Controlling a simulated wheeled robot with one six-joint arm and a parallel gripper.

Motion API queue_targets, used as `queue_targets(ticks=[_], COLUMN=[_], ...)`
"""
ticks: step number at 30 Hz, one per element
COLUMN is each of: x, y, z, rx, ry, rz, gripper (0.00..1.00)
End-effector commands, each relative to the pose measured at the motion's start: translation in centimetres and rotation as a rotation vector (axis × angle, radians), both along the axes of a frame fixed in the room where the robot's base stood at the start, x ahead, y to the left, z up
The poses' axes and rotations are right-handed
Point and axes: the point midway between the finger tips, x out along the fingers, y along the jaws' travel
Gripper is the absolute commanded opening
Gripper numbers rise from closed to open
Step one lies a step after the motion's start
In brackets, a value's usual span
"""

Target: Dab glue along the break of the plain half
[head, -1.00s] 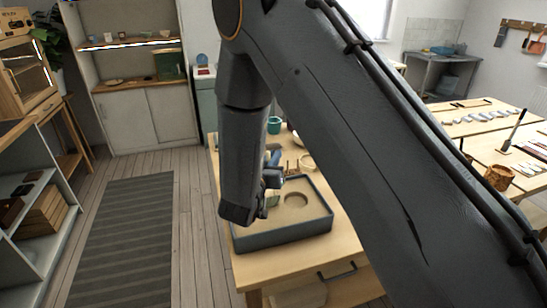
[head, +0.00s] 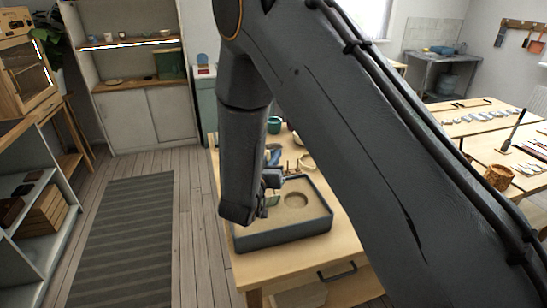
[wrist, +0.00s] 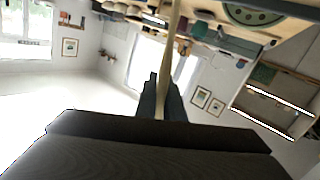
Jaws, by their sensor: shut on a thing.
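My gripper (head: 271,182) hangs over the left part of a dark grey tray (head: 285,237) of sand with a round hollow. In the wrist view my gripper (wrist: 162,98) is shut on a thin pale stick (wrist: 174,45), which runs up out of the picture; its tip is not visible. A small greenish piece (head: 272,201) shows just below the gripper in the head view; I cannot tell what it is or whether it touches the sand. I cannot make out the plain half, its break or any glue for certain; my arm hides part of the tray.
The tray stands on a wooden table (head: 260,272). Behind it are a teal cup (head: 274,125) and a pale round dish (head: 308,162). Long tables with several pale pieces stand at right. The floor around the striped rug (head: 120,240) is clear.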

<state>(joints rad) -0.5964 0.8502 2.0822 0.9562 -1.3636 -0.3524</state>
Motion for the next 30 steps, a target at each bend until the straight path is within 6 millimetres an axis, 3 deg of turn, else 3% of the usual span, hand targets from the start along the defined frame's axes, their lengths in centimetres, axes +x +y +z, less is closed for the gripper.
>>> queue_targets(ticks=[19, 30], x=[-0.6, -0.7], y=[2.2, 2.3], z=[0.2, 0.2], rx=[0.0, 0.0], ry=[0.0, 0.0], rz=[0.002, 0.0], gripper=[0.0, 0.0])
